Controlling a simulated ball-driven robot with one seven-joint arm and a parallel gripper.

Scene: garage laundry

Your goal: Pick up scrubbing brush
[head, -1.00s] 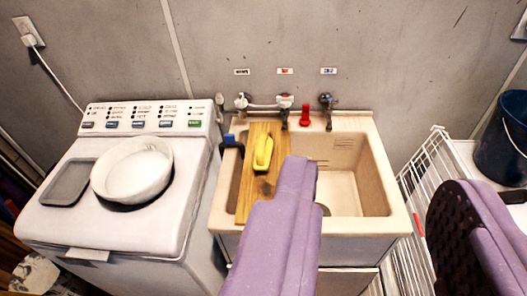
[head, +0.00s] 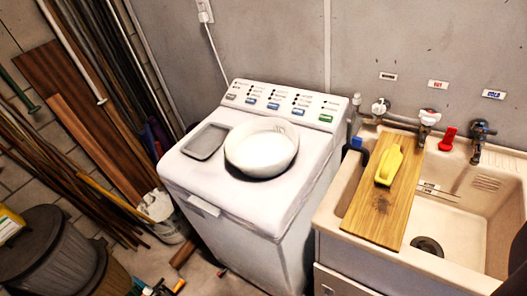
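A yellow scrubbing brush (head: 388,166) lies on a wooden board (head: 376,212). The board lies across the left part of the beige sink (head: 334,205), in the right half of the head view. The brush looks whole and uncovered, with nothing touching it from above. My gripper is not in view, so I cannot see its fingers or whether it holds anything.
A white washing machine (head: 235,198) with a white bowl (head: 262,148) on top stands left of the sink. Taps (head: 428,118) and a red item (head: 447,139) line the sink's back. Poles, planks (head: 95,150) and a grey bin (head: 45,250) crowd the left.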

